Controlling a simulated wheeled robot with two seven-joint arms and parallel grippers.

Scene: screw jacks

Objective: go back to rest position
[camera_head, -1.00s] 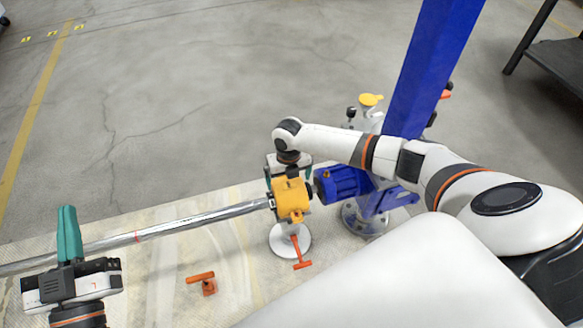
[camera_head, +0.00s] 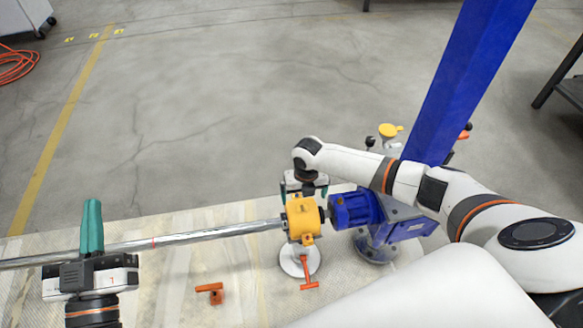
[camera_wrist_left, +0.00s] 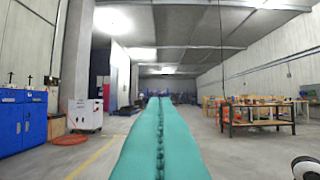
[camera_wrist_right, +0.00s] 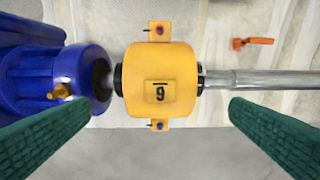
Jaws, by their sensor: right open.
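My right gripper (camera_head: 305,190) is open just behind and above the yellow block. In the right wrist view its two green fingers (camera_wrist_right: 157,115) are wide apart, with the yellow block (camera_wrist_right: 160,65) beyond them and nothing held. My left gripper (camera_head: 92,208) is at the lower left, teal fingers pointing up. In the left wrist view its fingers (camera_wrist_left: 158,102) are together with nothing between them.
A screw jack with a white round base (camera_head: 300,262) and an orange handle (camera_head: 308,274) stands under the block. A loose orange part (camera_head: 210,292) lies on the pale mat. A blue post (camera_head: 465,80) rises at right.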

